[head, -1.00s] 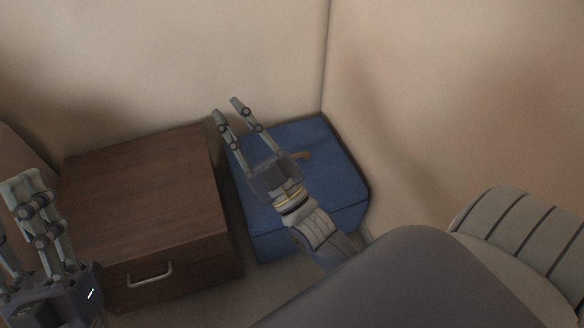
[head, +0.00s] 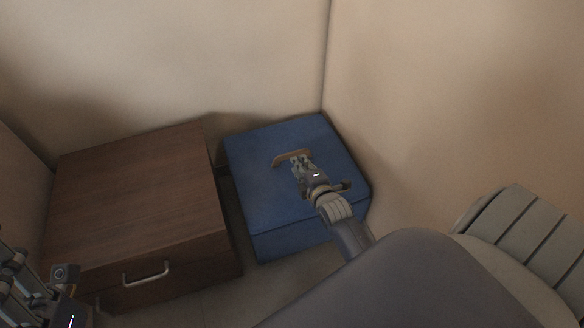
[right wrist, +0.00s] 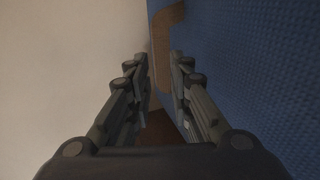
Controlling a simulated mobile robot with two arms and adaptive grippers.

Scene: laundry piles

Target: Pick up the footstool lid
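The blue footstool (head: 260,235) stands in the corner, with its blue lid (head: 255,170) on top. A brown handle (head: 290,156) lies on the lid. My right gripper (head: 298,162) is over the lid, with its fingertips at the handle in the head view. In the right wrist view, its fingers (right wrist: 160,74) are apart, and the brown handle (right wrist: 164,40) shows ahead between them, beside the blue woven lid surface (right wrist: 245,50). Contact with the handle cannot be told. My left gripper (head: 18,275) is at the lower left edge, partly cut off; its opening is unclear.
A brown wooden box (head: 140,190) with a metal front handle (head: 147,273) stands left of the footstool, with a narrow gap between them. Beige walls (head: 270,60) close in behind and to the right. A strip of floor (head: 200,300) shows in front.

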